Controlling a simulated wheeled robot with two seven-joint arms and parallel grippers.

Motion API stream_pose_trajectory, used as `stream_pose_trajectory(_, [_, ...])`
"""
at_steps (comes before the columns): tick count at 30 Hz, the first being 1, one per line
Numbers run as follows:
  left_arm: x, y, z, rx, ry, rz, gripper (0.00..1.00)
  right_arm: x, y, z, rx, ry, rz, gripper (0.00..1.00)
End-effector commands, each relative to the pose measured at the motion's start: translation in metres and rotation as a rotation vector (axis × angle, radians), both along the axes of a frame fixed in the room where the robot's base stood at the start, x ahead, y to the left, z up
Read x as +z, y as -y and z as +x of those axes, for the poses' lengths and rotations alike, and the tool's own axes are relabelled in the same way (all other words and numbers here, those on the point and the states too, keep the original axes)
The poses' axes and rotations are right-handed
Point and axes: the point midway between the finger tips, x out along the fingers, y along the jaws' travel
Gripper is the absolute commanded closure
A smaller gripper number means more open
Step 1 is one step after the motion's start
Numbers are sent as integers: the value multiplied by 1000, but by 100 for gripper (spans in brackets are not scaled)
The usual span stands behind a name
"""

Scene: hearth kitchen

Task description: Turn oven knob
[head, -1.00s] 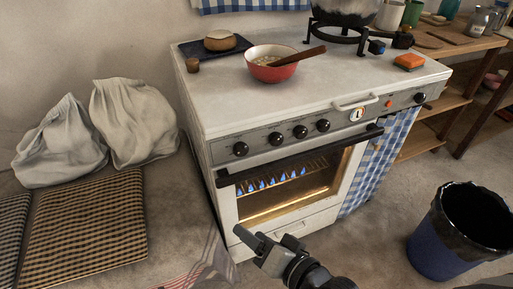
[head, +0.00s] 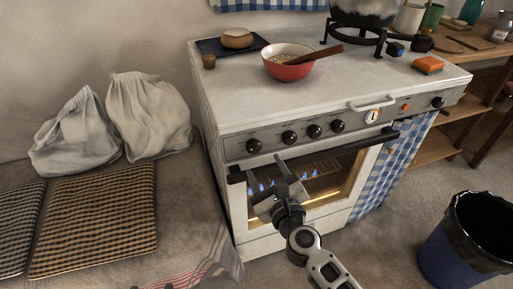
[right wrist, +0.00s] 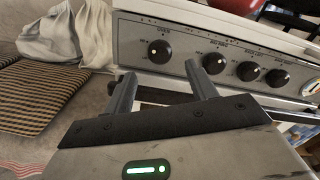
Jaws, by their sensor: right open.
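The stove (head: 330,98) has a grey front panel with a row of black knobs. The leftmost knob (head: 253,146) stands apart from the others; in the right wrist view this knob (right wrist: 160,51) sits under a small label that seems to read "oven", its white mark near the top. My right gripper (head: 266,170) is open and empty, in front of the oven door, just below and right of that knob. In the right wrist view its two fingers (right wrist: 160,70) point at the panel, either side of the knob's lower part, apart from it. My left gripper is not in view.
A dark handle bar (head: 330,151) runs across the oven door below the knobs. Blue flames show behind the glass. A red bowl (head: 288,68) with a spoon stands on top. A blue bin (head: 452,250) is at the right; cushions (head: 95,225) and sacks lie left.

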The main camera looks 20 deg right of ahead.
Motion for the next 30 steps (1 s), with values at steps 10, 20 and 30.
stream_pose_trajectory(10, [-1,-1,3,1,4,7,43,-1,-2,61,0,1,-1,43])
stream_pose_trajectory(20, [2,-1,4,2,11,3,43,0,-3,71,0,0,-1,43])
stream_pose_trajectory(30, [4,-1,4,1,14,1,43,0,-2,71,0,0,-1,88])
